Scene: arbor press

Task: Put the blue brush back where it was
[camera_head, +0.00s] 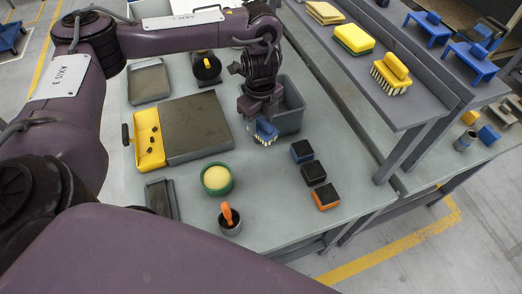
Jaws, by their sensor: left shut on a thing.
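The blue brush (265,132) has a blue body and pale bristles pointing down. My left gripper (262,115) is shut on it and holds it over the workbench (265,190), just in front of a grey bin (290,122). The fingers hide part of the brush. I cannot tell whether the bristles touch the bench. My right gripper is not in view.
A dark plate (197,128) and a yellow dustpan (149,150) lie left of the brush.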

